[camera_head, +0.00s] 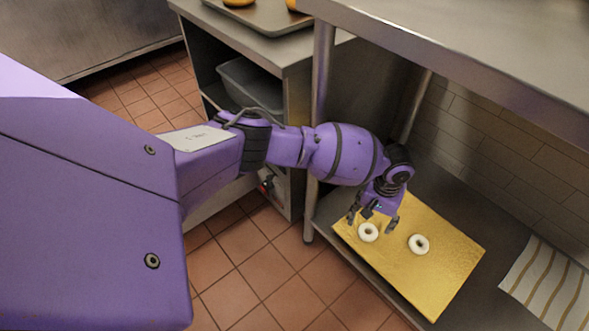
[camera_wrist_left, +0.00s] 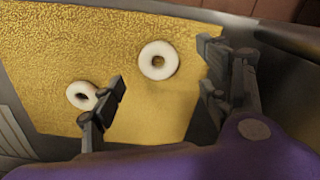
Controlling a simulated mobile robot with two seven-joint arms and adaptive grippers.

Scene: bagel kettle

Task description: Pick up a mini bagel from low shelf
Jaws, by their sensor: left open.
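Two white mini bagels lie on a yellow grainy board (camera_head: 440,272) on the low shelf. The left bagel (camera_head: 368,232) is just below my left gripper (camera_head: 372,224) in the head view. The other bagel (camera_head: 418,244) lies a little to its right. In the left wrist view, one bagel (camera_wrist_left: 158,60) shows ahead of and between the open fingers. The other bagel (camera_wrist_left: 82,95) shows beside the left finger, which partly covers it. My left gripper (camera_wrist_left: 160,95) is open and empty, above the board. My right gripper is not in view.
A steel table top (camera_head: 490,60) overhangs the low shelf, with a post (camera_head: 322,110) at its left front corner. A striped cloth (camera_head: 548,285) lies on the shelf at right. A tiled wall stands behind. A cabinet with a grey bin (camera_head: 250,85) stands left.

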